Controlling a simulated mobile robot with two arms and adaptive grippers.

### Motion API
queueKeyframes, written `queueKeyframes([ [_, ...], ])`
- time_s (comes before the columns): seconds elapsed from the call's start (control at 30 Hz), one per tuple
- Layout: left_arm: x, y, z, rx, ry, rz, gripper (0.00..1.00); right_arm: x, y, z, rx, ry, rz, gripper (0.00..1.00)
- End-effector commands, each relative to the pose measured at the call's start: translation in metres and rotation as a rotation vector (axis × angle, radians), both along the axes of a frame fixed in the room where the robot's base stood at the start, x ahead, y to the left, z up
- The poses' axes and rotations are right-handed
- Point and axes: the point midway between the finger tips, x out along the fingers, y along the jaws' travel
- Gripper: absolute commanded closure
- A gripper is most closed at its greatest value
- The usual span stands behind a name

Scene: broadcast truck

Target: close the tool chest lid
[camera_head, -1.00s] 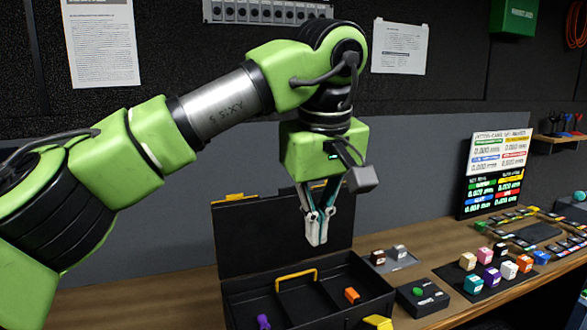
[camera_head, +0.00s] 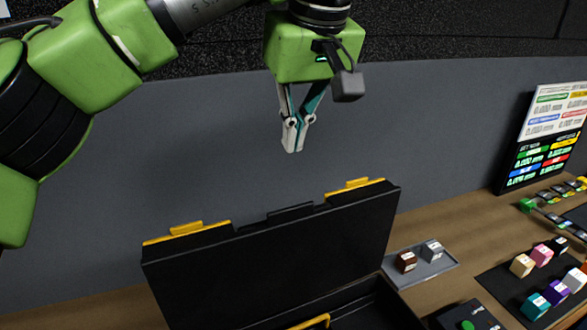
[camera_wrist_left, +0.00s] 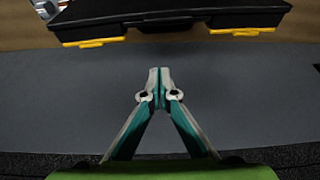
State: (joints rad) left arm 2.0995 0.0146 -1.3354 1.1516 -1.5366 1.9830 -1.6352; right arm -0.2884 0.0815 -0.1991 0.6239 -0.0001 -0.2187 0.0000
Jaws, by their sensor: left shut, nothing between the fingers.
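The tool chest lid (camera_head: 290,250) stands open, roughly upright, its dark inner side facing me. Its upper edge carries two yellow latches (camera_head: 187,231). The chest body (camera_head: 372,306) shows only in part at the bottom of the head view. My left gripper (camera_head: 292,150) points down, shut and empty, above the lid's upper edge and apart from it in the picture. In the left wrist view the shut fingertips (camera_wrist_left: 158,72) meet below the dark lid edge (camera_wrist_left: 175,18), with a gap between. My right gripper is not in view.
A grey wall panel (camera_head: 200,140) stands behind the chest. A small tray (camera_head: 440,265) with two cubes sits right of the lid. Further right are a dark mat (camera_head: 505,285) with several coloured cubes and a display board (camera_head: 545,135).

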Motion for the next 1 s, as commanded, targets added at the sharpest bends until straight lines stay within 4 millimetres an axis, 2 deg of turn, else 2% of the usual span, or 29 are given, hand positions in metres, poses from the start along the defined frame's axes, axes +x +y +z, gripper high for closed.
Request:
queueKeyframes([
  [0.17,0.005,0.003,-0.013,0.001,0.003,0.0,1.0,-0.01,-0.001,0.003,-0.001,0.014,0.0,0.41],
  [0.37,0.017,0.008,-0.05,0.001,0.006,0.0,1.0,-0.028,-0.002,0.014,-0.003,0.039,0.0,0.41],
  [0.57,0.03,0.013,-0.09,0.001,0.006,0.0,1.0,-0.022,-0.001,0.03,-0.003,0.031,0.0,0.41],
  [0.8,0.004,0.002,-0.091,0.0,0.0,-0.003,1.0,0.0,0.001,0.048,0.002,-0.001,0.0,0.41],
  [1.0,-0.005,-0.001,-0.093,-0.001,0.001,0.002,1.0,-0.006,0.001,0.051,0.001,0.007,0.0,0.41],
])
